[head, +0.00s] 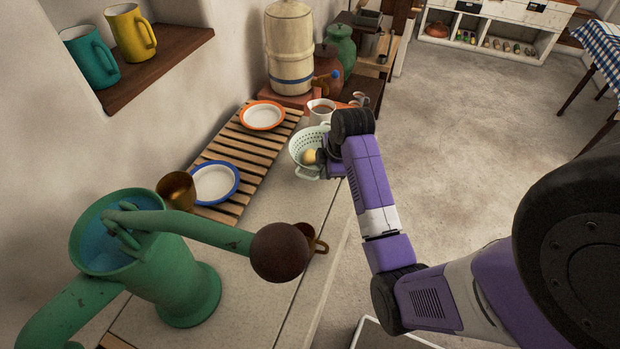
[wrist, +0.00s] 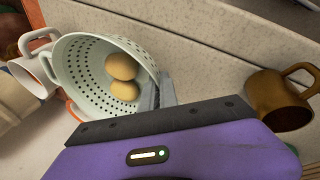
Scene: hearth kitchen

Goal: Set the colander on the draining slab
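The pale green colander (head: 299,139) has small holes and two handles. In the wrist view the colander (wrist: 72,75) holds two tan egg-like things (wrist: 122,68). My gripper (head: 324,156) is at its right rim in the head view. In the wrist view the fingers of my gripper (wrist: 158,93) are close together on the rim wall. The colander is over the pale counter near its front edge; I cannot tell whether it touches. A slatted wooden draining board (head: 243,142) lies along the wall, left of the colander. No other draining slab is clear to see.
An orange-rimmed plate (head: 262,115) and a blue-rimmed plate (head: 214,184) lie on the slats, with a brass cup (head: 176,190) beside. A white mug (head: 320,111) stands behind the colander. A brown mug (head: 312,238) and a green pump (head: 160,255) are nearer. Bare slats lie between the plates.

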